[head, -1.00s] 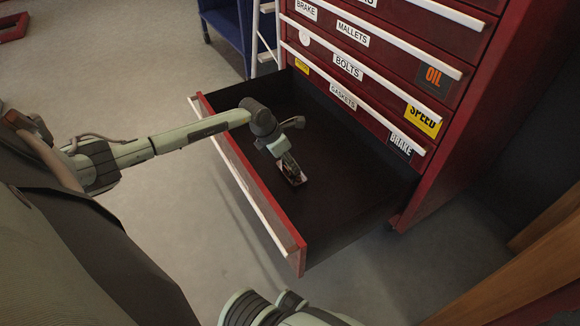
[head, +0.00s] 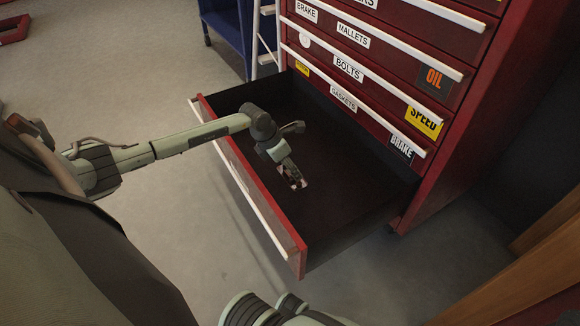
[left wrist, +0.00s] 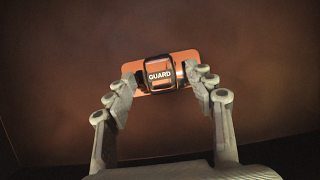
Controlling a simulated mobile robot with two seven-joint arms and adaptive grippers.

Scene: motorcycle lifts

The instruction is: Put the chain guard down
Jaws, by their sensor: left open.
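The chain guard is a small orange piece with a dark block marked GUARD (left wrist: 160,75) in the left wrist view. It appears to lie on the dark floor of the open drawer, and shows small in the head view (head: 300,184). My left gripper (head: 291,178) reaches down into the drawer over it. In the left wrist view my left gripper (left wrist: 160,84) is open, with one finger on each side of the guard, close to its ends. I cannot tell whether the fingertips touch it. My right gripper is not in view.
The open drawer (head: 350,205) has a red front (head: 245,180) with a white handle, which my left arm crosses. The rest of its floor looks bare. Closed labelled drawers of the red cabinet (head: 400,75) rise behind. A blue cart (head: 228,28) stands at the back.

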